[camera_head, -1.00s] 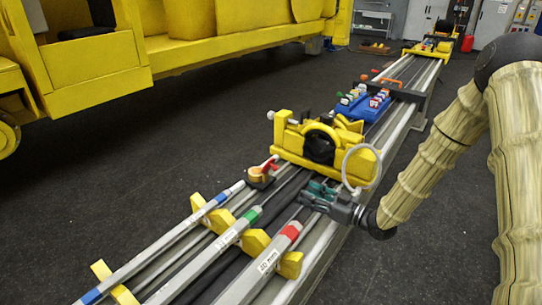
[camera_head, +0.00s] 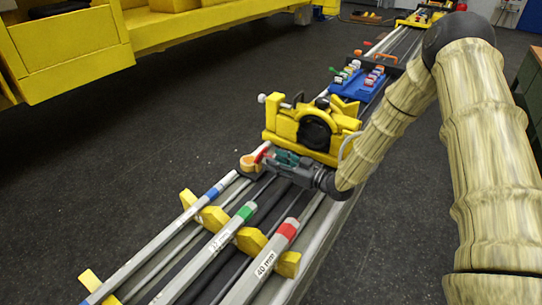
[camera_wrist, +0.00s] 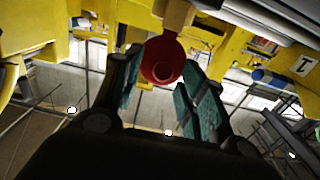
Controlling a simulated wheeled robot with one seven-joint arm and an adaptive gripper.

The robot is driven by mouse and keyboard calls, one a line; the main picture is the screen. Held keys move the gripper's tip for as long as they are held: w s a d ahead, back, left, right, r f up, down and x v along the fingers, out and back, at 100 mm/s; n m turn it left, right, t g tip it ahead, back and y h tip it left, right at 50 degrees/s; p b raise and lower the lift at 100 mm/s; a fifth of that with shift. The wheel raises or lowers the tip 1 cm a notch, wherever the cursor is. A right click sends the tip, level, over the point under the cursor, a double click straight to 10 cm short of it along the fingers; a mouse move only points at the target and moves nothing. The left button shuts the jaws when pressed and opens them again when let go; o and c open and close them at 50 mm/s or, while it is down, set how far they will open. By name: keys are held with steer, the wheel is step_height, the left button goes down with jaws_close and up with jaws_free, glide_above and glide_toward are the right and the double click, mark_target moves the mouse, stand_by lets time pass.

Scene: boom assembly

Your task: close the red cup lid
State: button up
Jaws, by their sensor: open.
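The red cup lid (camera_head: 262,151) stands raised at the right side of a small orange cup (camera_head: 248,162), which sits on a dark base at the left end of the yellow clamp unit. The lid also shows in the wrist view as a round red disc (camera_wrist: 161,62). My gripper (camera_head: 273,157) is open, with green-padded fingers, close to the lid on its right. In the wrist view the lid appears between the fingertips of my gripper (camera_wrist: 160,82). Whether a finger touches it, I cannot tell. The cup is mostly hidden in the wrist view.
The yellow clamp unit (camera_head: 305,126) stands just behind my gripper. Grey bars with blue, green and red (camera_head: 287,230) bands lie on yellow supports in front. A blue tray (camera_head: 358,88) of small parts is farther back. Open floor lies to the left.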

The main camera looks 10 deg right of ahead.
steer(key=shift+p+x, duration=0.3)
steer(key=shift+x, duration=0.75)
steer(key=shift+s+r, duration=0.15)
steer(key=shift+r, duration=0.05)
steer(key=shift+a, duration=0.2)
jaws_close()
